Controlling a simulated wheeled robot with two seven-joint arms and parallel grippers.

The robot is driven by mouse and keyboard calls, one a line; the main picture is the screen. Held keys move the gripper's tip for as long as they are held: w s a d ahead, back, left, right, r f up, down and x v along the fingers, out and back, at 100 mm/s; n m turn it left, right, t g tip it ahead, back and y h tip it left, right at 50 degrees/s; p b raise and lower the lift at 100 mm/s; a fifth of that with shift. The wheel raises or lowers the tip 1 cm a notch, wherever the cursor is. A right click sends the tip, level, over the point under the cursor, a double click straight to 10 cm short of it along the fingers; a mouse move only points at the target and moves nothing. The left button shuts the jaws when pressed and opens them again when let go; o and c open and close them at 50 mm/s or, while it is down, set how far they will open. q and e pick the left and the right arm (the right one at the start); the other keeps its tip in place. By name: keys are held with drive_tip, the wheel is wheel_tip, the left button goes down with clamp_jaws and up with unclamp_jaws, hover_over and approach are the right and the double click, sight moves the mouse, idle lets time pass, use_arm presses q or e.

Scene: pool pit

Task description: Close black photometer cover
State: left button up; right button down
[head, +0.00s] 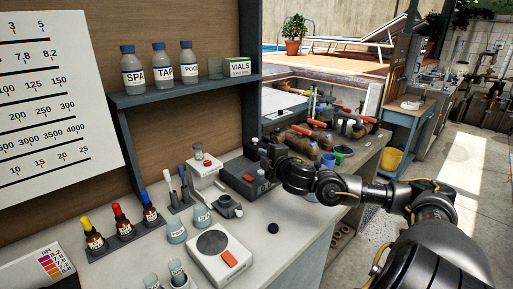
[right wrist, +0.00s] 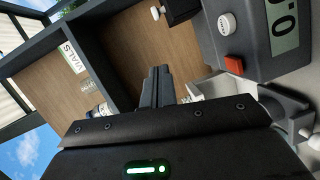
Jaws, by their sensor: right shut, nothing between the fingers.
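The photometer (head: 238,177) is a dark grey box with a red button and a small display, on the counter below the shelf. It also shows in the right wrist view (right wrist: 212,45), at upper right, with its display and red button. My left gripper is not in view.
A white instrument (head: 207,178) stands left of the photometer. A small black round cap (head: 273,228) lies on the counter. A white scale (head: 222,262), beakers (head: 176,230) and dropper bottles (head: 123,222) are nearer. The shelf (head: 185,92) with bottles overhangs the back.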

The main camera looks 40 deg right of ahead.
sight(263, 146)
drive_tip(key=p+x, duration=0.2)
drive_tip(key=x, duration=0.8)
drive_tip(key=shift+d+p, duration=0.25)
drive_tip(key=shift+p, duration=0.15)
drive_tip(key=d, duration=0.1)
drive_tip(key=w+d, duration=0.1)
drive_tip(key=p, duration=0.1)
drive_tip(key=shift+w+d+f, duration=0.15)
drive_tip(key=shift+d+f, duration=0.2)
drive_tip(key=shift+d, duration=0.05)
drive_tip(key=shift+w+d+f, duration=0.2)
drive_tip(key=shift+d, duration=0.15)
drive_tip(key=d, duration=0.4)
drive_tip(key=shift+s, duration=0.1)
drive_tip(key=shift+a+r, duration=0.1)
drive_tip(key=shift+r, duration=0.05)
